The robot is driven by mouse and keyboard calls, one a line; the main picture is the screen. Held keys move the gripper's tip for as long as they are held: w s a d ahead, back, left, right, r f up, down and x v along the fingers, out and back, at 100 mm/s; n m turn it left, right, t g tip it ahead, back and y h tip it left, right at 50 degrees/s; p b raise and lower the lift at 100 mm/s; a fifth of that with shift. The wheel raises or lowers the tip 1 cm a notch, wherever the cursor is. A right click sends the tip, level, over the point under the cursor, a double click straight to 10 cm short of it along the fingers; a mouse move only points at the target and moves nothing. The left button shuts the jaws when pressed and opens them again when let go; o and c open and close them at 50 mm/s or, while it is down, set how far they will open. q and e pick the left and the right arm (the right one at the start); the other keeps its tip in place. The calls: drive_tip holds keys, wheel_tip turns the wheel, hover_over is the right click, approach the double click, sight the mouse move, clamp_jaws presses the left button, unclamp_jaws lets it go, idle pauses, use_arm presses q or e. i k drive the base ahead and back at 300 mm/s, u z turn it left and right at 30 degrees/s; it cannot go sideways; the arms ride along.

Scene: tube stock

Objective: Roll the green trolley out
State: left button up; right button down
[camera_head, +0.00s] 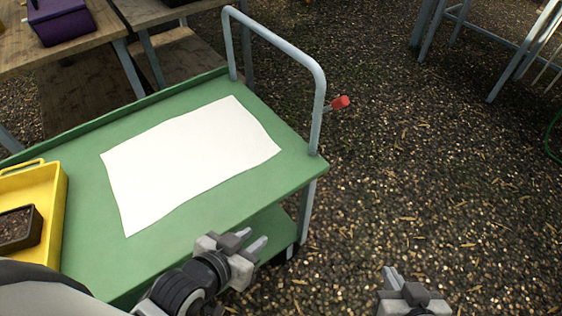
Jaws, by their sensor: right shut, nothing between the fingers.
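The green trolley (86,218) stands on the left, with a flat green top, a raised far edge and a lower shelf partly in view. Its grey tubular handle (280,47) rises at the right end. A red-tipped lever (340,103) sticks out to the right of the handle's near post. My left gripper (258,240) is in front of the trolley's near edge, below the handle and apart from it; its finger gap is unclear. My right gripper (396,279) is shut and empty over the gravel, right of the trolley.
A white sheet (185,155) lies on the trolley top. A yellow tray (55,215) with a dark pot (20,228) sits at its left end. Wooden benches (85,42), one with a purple box (60,22), stand close behind. Open gravel (430,170) lies right; grey-legged benches (490,42) stand beyond.

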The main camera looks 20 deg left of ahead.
sight(118, 269)
drive_tip(key=z, duration=1.45)
drive_tip(key=i, duration=2.1)
drive_tip(key=u, duration=3.7)
drive_tip(key=i, duration=0.5)
drive_tip(key=z, duration=0.35)
drive_tip(key=k, duration=0.4)
drive_tip(key=u, duration=0.6)
drive_tip(key=i, duration=0.5)
